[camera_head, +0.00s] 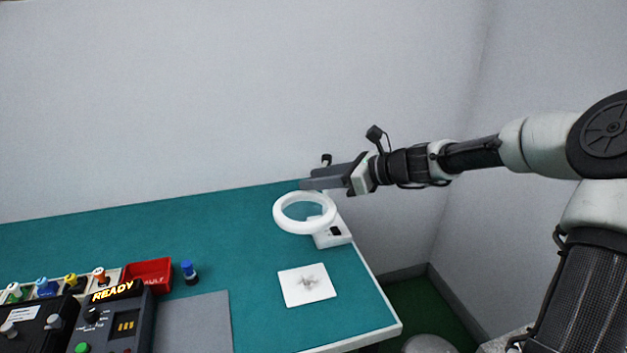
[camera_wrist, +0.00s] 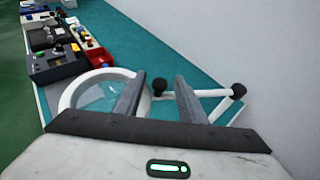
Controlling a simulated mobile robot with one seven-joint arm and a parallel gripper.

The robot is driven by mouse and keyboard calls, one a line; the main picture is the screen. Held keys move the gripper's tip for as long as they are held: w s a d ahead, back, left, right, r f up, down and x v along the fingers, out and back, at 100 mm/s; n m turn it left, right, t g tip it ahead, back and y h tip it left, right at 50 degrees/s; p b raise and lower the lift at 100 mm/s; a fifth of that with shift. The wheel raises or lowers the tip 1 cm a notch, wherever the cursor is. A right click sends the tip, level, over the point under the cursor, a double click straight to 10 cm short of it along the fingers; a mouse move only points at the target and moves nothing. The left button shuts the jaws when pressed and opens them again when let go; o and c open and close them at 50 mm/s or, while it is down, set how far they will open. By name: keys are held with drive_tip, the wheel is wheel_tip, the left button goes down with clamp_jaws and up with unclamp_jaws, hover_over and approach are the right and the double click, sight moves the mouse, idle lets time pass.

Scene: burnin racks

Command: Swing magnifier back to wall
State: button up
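The magnifier (camera_head: 279,222) is a white ring with a clear lens at the right end of the green bench, above its white base (camera_head: 333,236). In the wrist view its ring (camera_wrist: 67,99) is at the left of my fingers, and a white arm with black knobs (camera_wrist: 239,90) runs behind and right of them. My gripper (camera_head: 305,184) is just behind and above the ring in the head view. In the wrist view its two fingers (camera_wrist: 157,97) are apart, with a black knob (camera_wrist: 159,86) showing between them. I cannot tell whether either finger touches the magnifier.
A white square card (camera_head: 307,285) with a grey mark lies in front of the magnifier. A red bin (camera_head: 148,275), a blue-capped item (camera_head: 189,271), a grey mat (camera_head: 195,322) and a READY device (camera_head: 113,318) are to the left. The wall (camera_head: 200,90) is close behind the bench.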

drive_tip(key=shift+w+a+f, duration=0.25)
drive_tip(key=shift+w+a, duration=0.05)
drive_tip(key=shift+a, duration=0.15)
clamp_jaws()
